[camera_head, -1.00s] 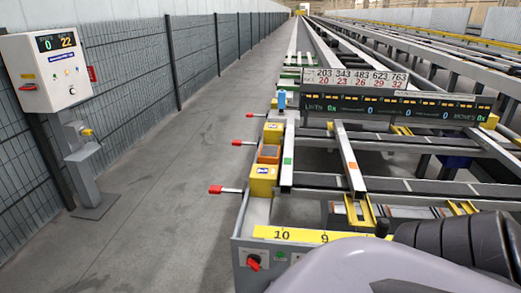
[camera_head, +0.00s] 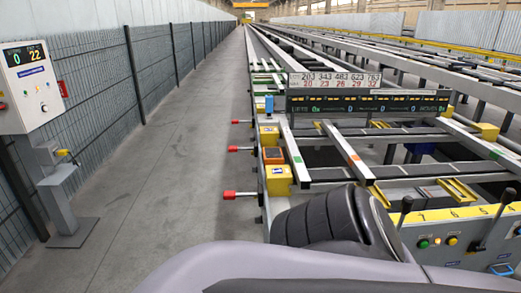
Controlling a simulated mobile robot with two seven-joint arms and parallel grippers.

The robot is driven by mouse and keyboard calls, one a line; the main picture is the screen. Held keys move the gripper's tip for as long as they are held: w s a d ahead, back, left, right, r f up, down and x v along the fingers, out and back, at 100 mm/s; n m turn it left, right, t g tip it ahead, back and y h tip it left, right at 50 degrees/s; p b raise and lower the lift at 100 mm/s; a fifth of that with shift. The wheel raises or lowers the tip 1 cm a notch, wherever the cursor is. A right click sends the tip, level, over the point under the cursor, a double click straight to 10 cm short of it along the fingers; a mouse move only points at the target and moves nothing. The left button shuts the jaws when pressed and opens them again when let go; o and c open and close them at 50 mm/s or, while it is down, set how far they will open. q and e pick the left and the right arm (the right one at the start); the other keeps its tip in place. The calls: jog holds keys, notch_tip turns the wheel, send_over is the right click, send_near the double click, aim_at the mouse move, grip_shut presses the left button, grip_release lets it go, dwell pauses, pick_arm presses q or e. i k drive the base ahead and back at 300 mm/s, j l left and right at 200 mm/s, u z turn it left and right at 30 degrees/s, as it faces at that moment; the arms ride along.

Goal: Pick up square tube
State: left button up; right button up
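Long silver bars, which look like square tubes, lie lengthwise on the runout table (camera_head: 278,212). One bar with a green mark (camera_head: 293,150) lies near the table's left edge. A second bar with an orange mark (camera_head: 345,152) lies to its right. A third bar with a green mark (camera_head: 480,142) lies at the far right. I cannot tell which one is the task's tube. Neither gripper is in view. Grey and black links of my own body fill the bottom and hide part of the table's near end.
A control cabinet (camera_head: 25,85) and a grey post (camera_head: 62,200) stand at the left by the mesh fence (camera_head: 100,90). Red-tipped handles (camera_head: 230,195) stick out from the table's left side. Black levers (camera_head: 492,220) rise at the right. The aisle floor (camera_head: 165,190) is clear.

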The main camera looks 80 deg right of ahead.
aim_at(304, 180)
jog(key=i+z, duration=0.35)
jog(key=i+j+z, duration=0.35)
jog(key=i+z, duration=0.2)
jog(key=z, duration=0.2)
jog(key=i+z, duration=0.15)
jog(key=z, duration=0.25)
jog(key=i+z, duration=0.2)
jog(key=z, duration=0.2)
jog(key=i+z, duration=0.15)
jog(key=z, duration=0.3)
jog(key=i+z, duration=0.1)
jog(key=z, duration=0.35)
jog(key=i+j+z, duration=0.15)
jog(key=z, duration=0.3)
jog(key=i+j+z, duration=0.1)
jog(key=z, duration=0.35)
jog(key=j+z, duration=0.2)
jog(key=z, duration=0.25)
jog(key=i+j+z, duration=0.2)
jog(key=z, duration=0.2)
jog(key=i+j+z, duration=0.15)
jog(key=j+z, duration=0.25)
jog(key=l, duration=0.1)
